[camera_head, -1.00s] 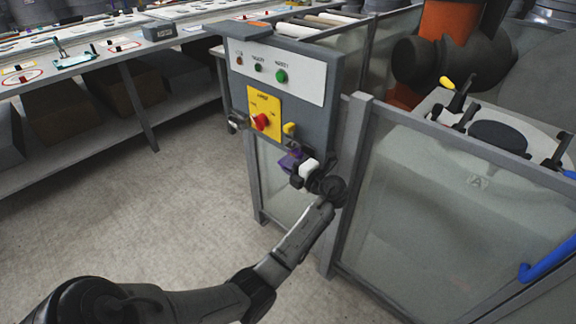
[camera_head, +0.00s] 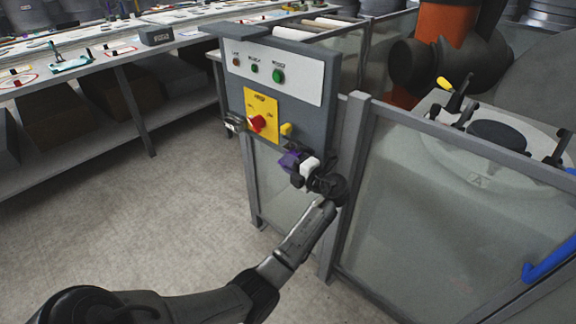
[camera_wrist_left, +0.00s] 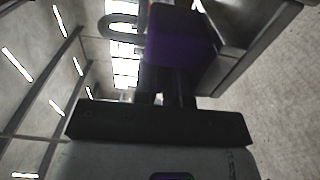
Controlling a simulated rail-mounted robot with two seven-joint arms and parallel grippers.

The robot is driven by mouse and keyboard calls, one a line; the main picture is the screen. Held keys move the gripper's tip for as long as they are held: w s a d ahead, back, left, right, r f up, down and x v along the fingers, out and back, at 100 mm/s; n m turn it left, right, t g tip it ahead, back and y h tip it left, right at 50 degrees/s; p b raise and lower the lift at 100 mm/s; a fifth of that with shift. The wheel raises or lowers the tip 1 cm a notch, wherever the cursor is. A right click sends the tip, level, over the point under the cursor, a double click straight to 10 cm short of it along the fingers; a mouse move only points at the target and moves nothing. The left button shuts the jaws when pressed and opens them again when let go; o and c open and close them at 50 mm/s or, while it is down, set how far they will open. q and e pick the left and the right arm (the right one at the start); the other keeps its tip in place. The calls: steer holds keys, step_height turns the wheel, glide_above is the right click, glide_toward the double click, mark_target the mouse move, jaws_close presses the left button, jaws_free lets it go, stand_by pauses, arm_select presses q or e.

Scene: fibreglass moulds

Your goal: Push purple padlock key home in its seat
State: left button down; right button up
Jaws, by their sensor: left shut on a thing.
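The purple padlock (camera_head: 291,160) is at my left gripper (camera_head: 301,166), below the front of the grey control box (camera_head: 315,125). In the left wrist view the purple padlock body (camera_wrist_left: 181,42) is close up, with a grey shackle (camera_wrist_left: 122,24) on its left. My left gripper is shut on the padlock. No separate key or key seat can be made out; the fingers and the padlock body hide part of this area. My right gripper is not in view.
The box carries a yellow plate with a red switch (camera_head: 257,123), a yellow piece (camera_head: 287,129) and buttons. A glass-panelled fence (camera_head: 450,215) stands close on the right. A long workbench (camera_head: 100,60) is at the left. Floor (camera_head: 160,210) between is clear.

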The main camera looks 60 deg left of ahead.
arm_select(q)
steer(key=c, duration=1.3)
jaws_free()
steer(key=shift+o, duration=0.8)
steer(key=shift+f, duration=0.1)
steer(key=shift+o, duration=0.2)
steer(key=shift+f, duration=0.15)
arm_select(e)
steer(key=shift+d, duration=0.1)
arm_select(q)
steer(key=shift+f, duration=0.15)
steer(key=shift+c, duration=0.3)
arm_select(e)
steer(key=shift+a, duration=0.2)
arm_select(q)
steer(key=shift+o, duration=0.3)
steer(key=shift+w+d+r, duration=0.2)
steer(key=shift+w+d, duration=0.1)
steer(key=shift+d, duration=0.3)
steer(key=p+v, duration=0.2)
steer(key=v, duration=1)
steer(key=shift+d+r, duration=0.35)
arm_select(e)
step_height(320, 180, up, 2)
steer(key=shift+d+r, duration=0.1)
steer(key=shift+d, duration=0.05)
